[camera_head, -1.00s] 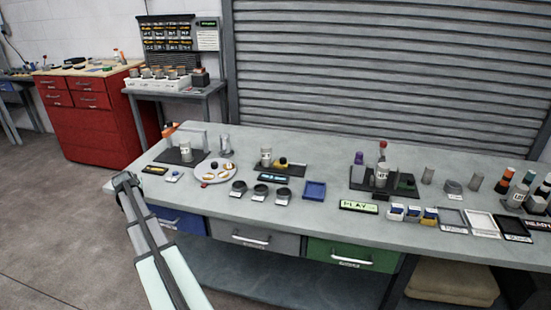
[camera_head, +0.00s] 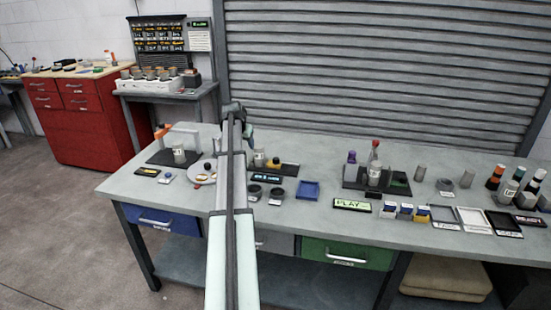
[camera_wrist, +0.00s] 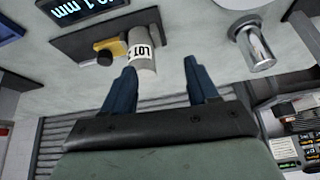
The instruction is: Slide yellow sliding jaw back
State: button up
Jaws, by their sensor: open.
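The yellow sliding jaw (camera_head: 272,163) sits on a dark base plate (camera_head: 288,170) just right of my arm. In the wrist view the yellow jaw (camera_wrist: 114,47) has a black knob and lies against or very near a pale cylinder (camera_wrist: 141,52) marked LOT. A lit readout (camera_wrist: 85,8) in mm stands beside the base plate. My gripper (camera_wrist: 160,70) is open and empty, with two blue fingers. The left finger appears close to the cylinder in the picture; whether they touch I cannot tell. In the head view my arm hides part of the fixture.
A metal cylinder (camera_wrist: 256,47) stands on the bench right of the fingers in the wrist view. In the head view, a plate with small items (camera_head: 202,173), black round holders (camera_head: 276,195) and a blue tray (camera_head: 308,190) lie around the fixture. A grey shutter rises behind the bench.

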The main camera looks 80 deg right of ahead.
jog(key=m+y, duration=0.1)
jog(key=m, duration=0.1)
send_near(276, 158)
jog(key=shift+g, duration=0.4)
jog(key=x, duration=0.8)
jog(key=shift+w+f, duration=0.25)
jog(key=shift+f, duration=0.1)
grip_shut()
